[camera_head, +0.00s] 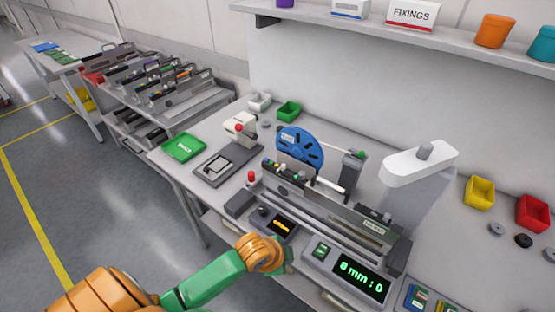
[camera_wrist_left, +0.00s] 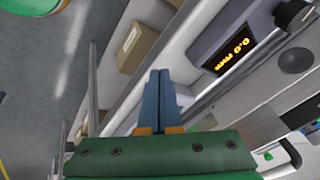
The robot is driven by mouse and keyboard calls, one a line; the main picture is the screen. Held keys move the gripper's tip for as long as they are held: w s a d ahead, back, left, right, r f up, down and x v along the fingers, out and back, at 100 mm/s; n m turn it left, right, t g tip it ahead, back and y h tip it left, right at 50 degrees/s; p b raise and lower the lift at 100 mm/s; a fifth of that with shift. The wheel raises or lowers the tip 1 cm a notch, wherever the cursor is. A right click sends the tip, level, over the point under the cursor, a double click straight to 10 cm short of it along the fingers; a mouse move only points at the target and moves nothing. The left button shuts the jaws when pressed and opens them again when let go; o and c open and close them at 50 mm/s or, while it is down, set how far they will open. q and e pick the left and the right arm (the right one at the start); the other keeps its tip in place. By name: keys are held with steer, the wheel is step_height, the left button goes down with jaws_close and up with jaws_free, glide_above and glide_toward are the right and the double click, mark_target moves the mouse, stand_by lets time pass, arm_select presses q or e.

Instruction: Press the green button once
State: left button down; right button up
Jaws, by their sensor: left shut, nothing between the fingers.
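A small green button (camera_head: 321,251) shows on the grey control box with the green "8 mm:0" display (camera_head: 360,280), on the bench front. A small green spot (camera_wrist_left: 268,156) at the lower right of the left wrist view may be the same button; I cannot tell for sure. My left arm comes in from the left, its wrist just left of that box. My left gripper (camera_wrist_left: 160,78) is shut and empty, its blue fingers together over the bench's front edge, apart from the button. The fingertips are hidden in the head view. My right gripper is not in view.
A box with an orange display (camera_head: 281,226) and black knob stands left of the button box; the display also shows in the left wrist view (camera_wrist_left: 234,49). A long grey rail fixture (camera_head: 335,215) lies behind. A red button (camera_head: 251,176) stands farther left. Floor on the left is open.

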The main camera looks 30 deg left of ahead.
arm_select(q)
steer(key=w+a+r+m, duration=0.1)
steer(key=w+r+m, duration=0.1)
steer(key=w+r+m+t, duration=0.1)
steer(key=w+r+m, duration=0.1)
steer(key=w, duration=0.1)
steer(key=w+a+r+m, duration=0.1)
steer(key=w+r+m, duration=0.1)
steer(key=shift+w+a+r+p, duration=0.2)
steer(key=shift+w+a+p, duration=0.1)
steer(key=shift+a+p, duration=0.1)
steer(key=w+a+r+m+t+y, duration=0.1)
steer(key=w+a+r+m, duration=0.3)
steer(key=r, duration=0.4)
steer(key=w+a+r+m+t+y+p, duration=0.1)
steer(key=w+a+r+m, duration=0.3)
steer(key=a+r, duration=0.5)
steer(key=shift+w+a+m+t, duration=0.3)
steer(key=shift+w+m+t, duration=0.15)
steer(key=shift+w, duration=0.5)
